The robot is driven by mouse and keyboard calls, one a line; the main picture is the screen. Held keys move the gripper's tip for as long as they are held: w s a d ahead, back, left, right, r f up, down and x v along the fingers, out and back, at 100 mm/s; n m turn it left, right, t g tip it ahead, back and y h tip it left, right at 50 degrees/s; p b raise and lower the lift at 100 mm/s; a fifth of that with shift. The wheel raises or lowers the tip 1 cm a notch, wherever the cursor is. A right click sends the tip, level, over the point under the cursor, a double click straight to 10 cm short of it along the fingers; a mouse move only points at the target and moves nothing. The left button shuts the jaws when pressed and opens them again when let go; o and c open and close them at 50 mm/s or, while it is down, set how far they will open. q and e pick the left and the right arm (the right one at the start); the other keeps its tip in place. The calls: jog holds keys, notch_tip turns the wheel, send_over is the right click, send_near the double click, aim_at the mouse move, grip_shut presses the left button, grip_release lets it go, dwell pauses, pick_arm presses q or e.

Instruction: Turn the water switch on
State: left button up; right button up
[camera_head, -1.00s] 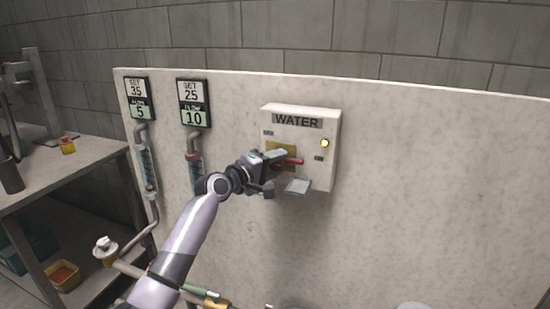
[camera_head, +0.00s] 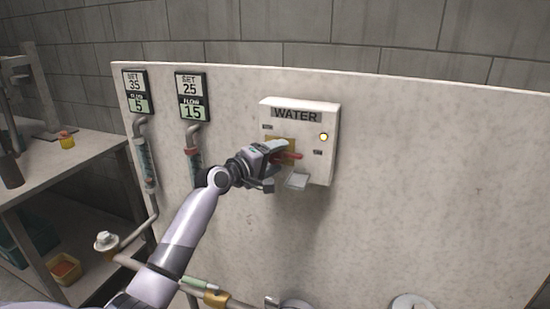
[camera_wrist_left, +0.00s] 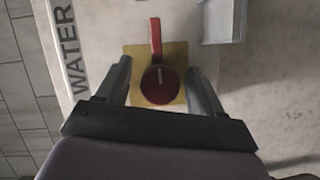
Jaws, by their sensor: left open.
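The white water box (camera_head: 326,165) is mounted on the pale panel, with a lit yellow lamp (camera_head: 323,137) on its right side. Its red rotary switch (camera_wrist_left: 158,84) sits on a yellow plate (camera_wrist_left: 176,56) in the left wrist view; the lever end of the switch also shows in the head view (camera_head: 291,156), pointing right. My left gripper (camera_wrist_left: 160,84) is open, with one finger on each side of the round knob. Whether the fingers touch the knob I cannot tell. My right gripper is not in view.
Two displays read set 35, flow 5 (camera_head: 137,92) and set 25, flow 15 (camera_head: 193,97), above pipes. A workbench (camera_head: 75,165) stands at the left. The panel right of the box is bare.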

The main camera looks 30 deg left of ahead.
pick_arm(q)
jog(key=shift+s, duration=0.15)
jog(key=s+a, duration=0.1)
jog(key=s, duration=0.5)
jog(key=shift+s+r, duration=0.35)
jog(key=shift+s, duration=0.05)
jog(key=s+d+f+m+g, duration=0.2)
jog(key=s+d+f+m, duration=0.25)
jog(key=f, duration=0.45)
jog(key=s+d+f+m+g+y, duration=0.1)
jog(key=s+d+f+m, duration=0.25)
jog(key=s+f, duration=0.35)
jog(key=s+d+f+m+g, duration=0.25)
jog(key=s+d+f, duration=0.2)
jog(key=f, duration=0.55)
jog(key=s+d+f+m, duration=0.5)
jog(key=s+d, duration=0.2)
jog(key=s, duration=0.3)
jog(key=shift+s+f+m+g+h+p, duration=0.2)
jog(key=shift+s+m+g+h+p, duration=0.1)
jog(key=shift+s+m+g+p, duration=0.1)
jog(key=shift+d, duration=0.1)
